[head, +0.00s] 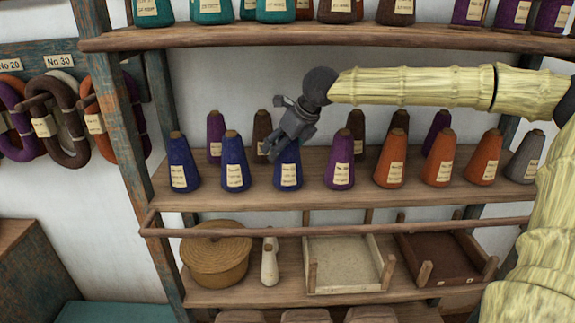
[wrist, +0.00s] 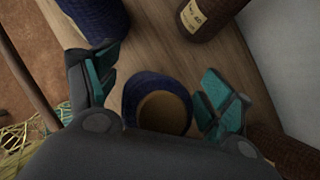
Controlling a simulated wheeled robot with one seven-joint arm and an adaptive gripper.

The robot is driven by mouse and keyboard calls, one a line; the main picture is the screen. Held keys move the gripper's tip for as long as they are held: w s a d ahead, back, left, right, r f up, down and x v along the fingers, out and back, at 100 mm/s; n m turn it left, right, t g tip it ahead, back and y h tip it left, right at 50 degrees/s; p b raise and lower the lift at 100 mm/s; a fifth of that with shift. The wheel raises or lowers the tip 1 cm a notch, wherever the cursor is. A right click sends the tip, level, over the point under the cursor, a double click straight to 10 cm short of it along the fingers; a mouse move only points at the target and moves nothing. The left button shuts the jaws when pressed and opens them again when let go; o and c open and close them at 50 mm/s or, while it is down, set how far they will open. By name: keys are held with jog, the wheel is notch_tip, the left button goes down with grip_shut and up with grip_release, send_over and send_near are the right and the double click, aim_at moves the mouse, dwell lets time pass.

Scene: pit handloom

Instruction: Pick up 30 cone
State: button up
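A row of yarn cones with paper labels stands on the middle shelf in the head view. Three are blue: a left one (head: 183,160), a middle one (head: 234,163) and a right one (head: 289,155). The label numbers are too small to read there. My gripper (head: 276,146) is over the top of the right blue cone and hides part of it. In the wrist view my gripper (wrist: 160,82) is open, with a finger on each side of a blue cone (wrist: 130,98) whose brown top faces the camera. I cannot tell whether the fingers touch it.
A brown cone (wrist: 205,14), its label seeming to read 40, stands behind in the wrist view. Another blue cone (wrist: 95,15) is close at left. Purple (head: 340,160) and orange cones (head: 390,162) stand to the right. An upper shelf (head: 230,36) runs above my gripper.

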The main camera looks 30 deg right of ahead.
jog(key=c, duration=1.4)
jog(key=shift+r, duration=0.1)
